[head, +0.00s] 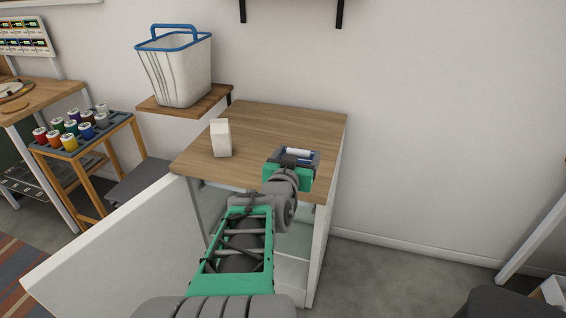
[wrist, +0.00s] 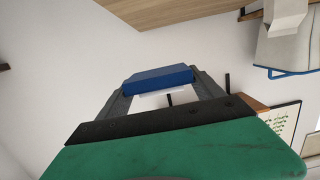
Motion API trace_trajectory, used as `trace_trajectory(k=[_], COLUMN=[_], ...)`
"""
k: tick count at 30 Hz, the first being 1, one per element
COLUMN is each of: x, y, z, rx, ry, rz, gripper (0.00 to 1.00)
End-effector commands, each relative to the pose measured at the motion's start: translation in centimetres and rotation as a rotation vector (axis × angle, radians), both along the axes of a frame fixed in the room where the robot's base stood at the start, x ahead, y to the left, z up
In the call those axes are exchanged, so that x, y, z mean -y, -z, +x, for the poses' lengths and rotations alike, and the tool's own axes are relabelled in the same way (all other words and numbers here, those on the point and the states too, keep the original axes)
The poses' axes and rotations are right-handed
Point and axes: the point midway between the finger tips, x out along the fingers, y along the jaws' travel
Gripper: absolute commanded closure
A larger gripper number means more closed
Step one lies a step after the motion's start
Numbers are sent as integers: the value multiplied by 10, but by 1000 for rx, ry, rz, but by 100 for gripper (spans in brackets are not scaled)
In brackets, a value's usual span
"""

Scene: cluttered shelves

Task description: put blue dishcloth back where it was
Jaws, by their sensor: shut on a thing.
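My gripper (head: 297,157) is over the right side of the wooden cabinet top (head: 262,125). In the wrist view my gripper (wrist: 158,88) is shut on the blue dishcloth (wrist: 158,77), a flat, folded blue block held across the fingertips. In the head view only a little blue shows at the fingers, with a small white piece between them. The dishcloth appears held above the wooden top, but the gap is hard to judge.
A white carton (head: 221,138) stands on the cabinet top, left of my gripper. A white basket with a blue rim (head: 179,75) sits on a small wall shelf (head: 187,106). The white cabinet door (head: 114,249) stands open. Spools fill a rack (head: 83,135) at left.

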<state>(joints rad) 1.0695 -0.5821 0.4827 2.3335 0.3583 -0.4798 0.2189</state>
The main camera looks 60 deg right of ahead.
Motion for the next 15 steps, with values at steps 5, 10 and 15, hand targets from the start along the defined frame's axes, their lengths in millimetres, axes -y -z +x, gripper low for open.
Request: trace_trajectory(k=[5,10,15], x=[15,46,75], y=[8,30,61], z=[-1,34,65], rx=[-1,-2,-4], ry=[22,21,23], rz=[5,5,5], gripper=[69,69,69])
